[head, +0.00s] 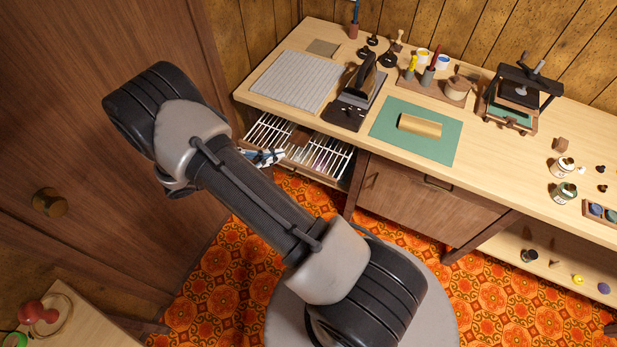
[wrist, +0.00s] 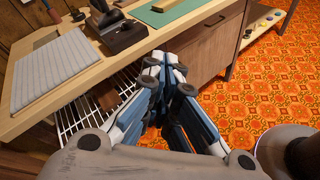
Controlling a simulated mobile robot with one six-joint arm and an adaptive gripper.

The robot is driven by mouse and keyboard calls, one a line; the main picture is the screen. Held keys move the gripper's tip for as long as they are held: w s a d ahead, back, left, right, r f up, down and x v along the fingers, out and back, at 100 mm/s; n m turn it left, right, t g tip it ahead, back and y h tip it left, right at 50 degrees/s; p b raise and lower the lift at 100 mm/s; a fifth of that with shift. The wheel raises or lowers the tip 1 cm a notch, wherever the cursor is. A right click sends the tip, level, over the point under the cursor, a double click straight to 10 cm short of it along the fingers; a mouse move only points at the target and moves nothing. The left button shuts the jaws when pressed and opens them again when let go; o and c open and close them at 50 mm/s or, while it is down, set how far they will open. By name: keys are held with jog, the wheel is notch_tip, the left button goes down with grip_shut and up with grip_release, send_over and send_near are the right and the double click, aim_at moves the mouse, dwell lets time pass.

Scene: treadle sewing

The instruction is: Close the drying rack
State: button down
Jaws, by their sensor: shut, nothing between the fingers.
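The drying rack (head: 322,154) is a pull-out tray with white wire bars, under the left end of the workbench. It sticks out from the bench front over the floor. In the wrist view its white bars (wrist: 72,118) show at the left, below the bench edge. My gripper (head: 281,155) is at the rack's front side, and its fingers are together with nothing between them. In the wrist view my gripper (wrist: 162,60) points toward the bench front, beside the rack. My arm and gripper hide part of the rack's front, and I cannot tell whether they touch.
The workbench top (head: 480,150) holds a grey ribbed mat (head: 297,80), a dark press (head: 362,88), a green mat (head: 430,145) and a screw press (head: 520,95). A cabinet (head: 425,200) stands right of the rack. A wooden door (head: 90,130) is at left. Patterned floor lies open in front.

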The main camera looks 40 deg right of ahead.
notch_tip(320, 180, down, 13)
jog(key=n+t+h, duration=0.3)
jog(key=n, duration=0.2)
jog(key=n+t+b, duration=0.2)
jog(key=n+t, duration=0.4)
send_near(316, 176)
jog(key=shift+n, duration=0.3)
jog(key=b+x, duration=0.2)
jog(key=x, duration=0.5)
